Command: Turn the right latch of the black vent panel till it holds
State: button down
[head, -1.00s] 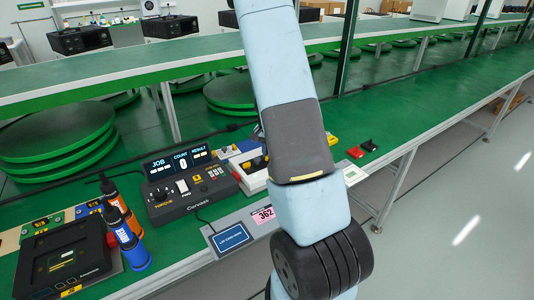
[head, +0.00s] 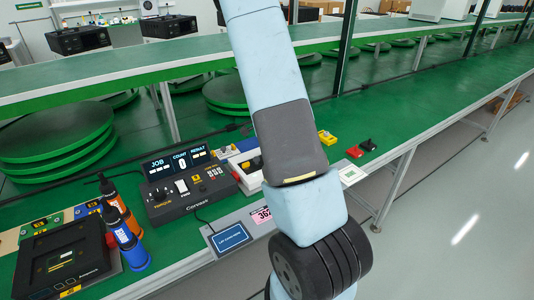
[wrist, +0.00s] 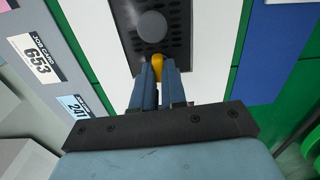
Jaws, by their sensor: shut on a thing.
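In the wrist view, the black vent panel (wrist: 178,44) with small holes lies at the top, on a white surface. A round grey knob (wrist: 151,26) stands on it. A yellow latch (wrist: 158,60) sits at the panel's near edge; I cannot tell from this view how far it is turned. My gripper (wrist: 157,72) is shut on the yellow latch, its two blue-grey fingers on either side of it. The fingers hide part of the latch. In the head view my arm hides my gripper, and I cannot make out the panel.
In the wrist view, job card 653 (wrist: 38,62) is at left and a blue area (wrist: 261,50) at right.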

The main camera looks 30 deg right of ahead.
dwell(0.3)
jog(key=c, duration=1.2)
grip_release()
jog(key=shift+o, duration=0.2)
notch_tip(320, 180, up, 14)
jog(key=shift+f, duration=0.15)
